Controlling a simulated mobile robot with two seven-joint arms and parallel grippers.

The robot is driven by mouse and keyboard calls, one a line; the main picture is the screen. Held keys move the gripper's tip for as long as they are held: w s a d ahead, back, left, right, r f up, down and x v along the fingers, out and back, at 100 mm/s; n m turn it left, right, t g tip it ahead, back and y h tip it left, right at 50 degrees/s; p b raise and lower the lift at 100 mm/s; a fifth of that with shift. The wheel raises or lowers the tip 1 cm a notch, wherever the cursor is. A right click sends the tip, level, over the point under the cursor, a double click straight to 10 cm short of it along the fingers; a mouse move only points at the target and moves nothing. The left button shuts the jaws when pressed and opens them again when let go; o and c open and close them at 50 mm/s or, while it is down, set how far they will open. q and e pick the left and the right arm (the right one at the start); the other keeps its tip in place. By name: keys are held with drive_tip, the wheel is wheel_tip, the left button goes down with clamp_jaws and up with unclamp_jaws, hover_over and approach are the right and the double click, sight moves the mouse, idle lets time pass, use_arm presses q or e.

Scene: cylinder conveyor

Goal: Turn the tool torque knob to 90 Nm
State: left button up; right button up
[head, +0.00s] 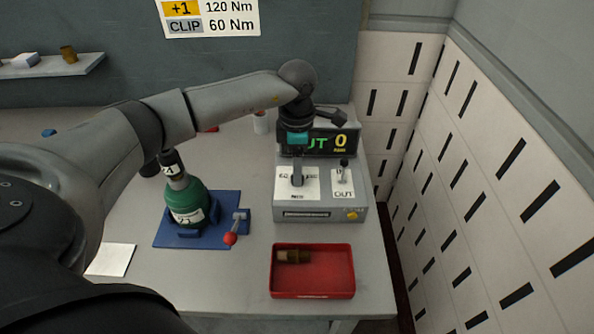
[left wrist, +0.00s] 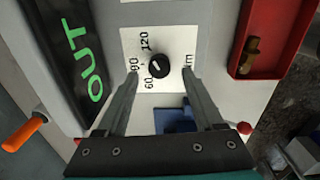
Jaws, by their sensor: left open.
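The black torque knob (left wrist: 159,66) sits on a white dial plate marked 60, 90, 120 and Nm. A small pale mark on it points to the lower left, roughly between 60 and 90; I cannot read it exactly. My left gripper (left wrist: 161,78) is open, its fingers on either side of the knob in the picture; contact is not visible. In the head view my left gripper (head: 298,180) hangs over the dial plate (head: 283,186) of the grey control box (head: 318,213) and hides the knob. My right gripper is not visible.
A small lever (head: 343,170) stands right of the dial. The display (head: 325,142) behind reads OUT and 0. A red tray (head: 313,294) with a brown cylinder (head: 293,256) lies in front. A red-knobbed lever (head: 231,238) is beside the holder. A perforated wall (head: 500,160) bounds the right.

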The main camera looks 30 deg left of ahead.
use_arm(q)
drive_tip(key=shift+f, duration=1.35)
drive_tip(key=shift+c, duration=0.3)
clamp_jaws()
